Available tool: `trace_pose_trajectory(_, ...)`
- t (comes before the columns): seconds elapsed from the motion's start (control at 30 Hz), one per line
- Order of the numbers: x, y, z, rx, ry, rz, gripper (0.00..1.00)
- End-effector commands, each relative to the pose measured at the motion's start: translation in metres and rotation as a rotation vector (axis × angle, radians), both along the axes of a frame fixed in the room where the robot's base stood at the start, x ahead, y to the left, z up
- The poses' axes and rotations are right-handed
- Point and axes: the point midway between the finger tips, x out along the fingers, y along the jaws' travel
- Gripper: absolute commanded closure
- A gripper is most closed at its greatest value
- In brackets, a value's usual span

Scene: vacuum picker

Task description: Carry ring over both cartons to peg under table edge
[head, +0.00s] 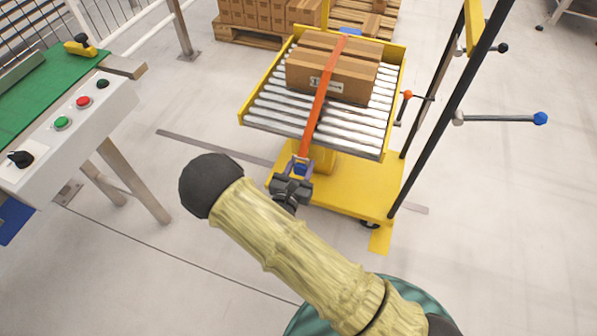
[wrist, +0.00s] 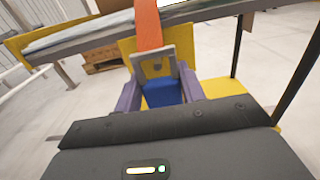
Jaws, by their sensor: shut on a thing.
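Two brown cartons (head: 335,65) stand together on the roller table (head: 265,110). An orange strap (head: 318,108) runs over both, from the far side down past the near table edge. At its near end is a grey ring (wrist: 181,68), frame-shaped, with a blue part (wrist: 164,94) below it. I cannot clearly make out the peg; a yellow plate (wrist: 128,52) shows behind the ring.
The table stands on a yellow base (head: 345,187) with a dark upright post (head: 440,120) at right. A lever with a blue knob (head: 540,118) sticks out right. A green conveyor (head: 45,82) with buttons stands at left. Stacked cartons (head: 262,14) are behind. Floor between is clear.

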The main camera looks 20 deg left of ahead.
Motion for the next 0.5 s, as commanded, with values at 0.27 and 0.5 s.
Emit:
trace_pose_trajectory(0.27, 0.018, -0.002, 0.000, -0.002, 0.000, -0.001, 0.88)
trace_pose_trajectory(0.5, 0.031, -0.003, -0.006, -0.002, 0.000, -0.001, 0.88)
